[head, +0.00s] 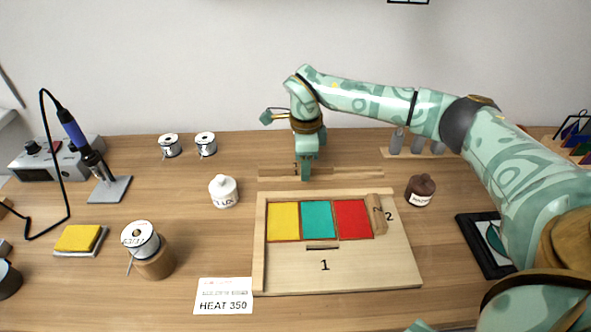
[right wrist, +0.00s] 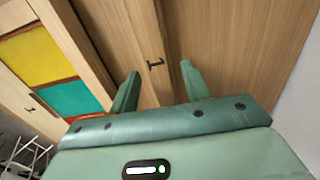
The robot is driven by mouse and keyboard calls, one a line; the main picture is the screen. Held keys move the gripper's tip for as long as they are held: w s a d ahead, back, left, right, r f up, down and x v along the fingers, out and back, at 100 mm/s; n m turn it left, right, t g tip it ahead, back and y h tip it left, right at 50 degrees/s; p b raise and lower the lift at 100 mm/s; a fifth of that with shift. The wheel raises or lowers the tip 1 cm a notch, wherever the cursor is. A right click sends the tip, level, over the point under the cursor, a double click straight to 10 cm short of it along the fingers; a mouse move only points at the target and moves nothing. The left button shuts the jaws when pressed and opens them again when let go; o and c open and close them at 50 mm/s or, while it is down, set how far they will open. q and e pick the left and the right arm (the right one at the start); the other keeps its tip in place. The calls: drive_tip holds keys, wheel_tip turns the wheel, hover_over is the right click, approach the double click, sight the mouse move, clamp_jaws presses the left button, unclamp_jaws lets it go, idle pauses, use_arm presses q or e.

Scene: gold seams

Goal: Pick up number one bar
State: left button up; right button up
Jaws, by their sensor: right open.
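The number one bar (right wrist: 154,45) is a narrow wooden strip with a dark 1 mark, seen in the right wrist view. In the head view a long wooden strip (head: 350,174) lies behind the tray, partly hidden by my gripper. My right gripper (head: 306,172) points down over this strip, left of its middle. In the right wrist view the fingers (right wrist: 158,75) are open, with the bar passing between them and not gripped. My left gripper is not in view.
A short bar marked 2 (head: 377,215) lies at the tray's right side. A white flux jar (head: 223,192) stands left and a brown bottle (head: 420,190) right. Solder spools (head: 169,146), a soldering iron (head: 78,140) and a HEAT 350 card (head: 224,296) are further left.

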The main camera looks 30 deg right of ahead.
drive_tip(key=shift+f, duration=0.25)
idle(0.4)
drive_tip(key=shift+c, duration=0.4)
clamp_jaws()
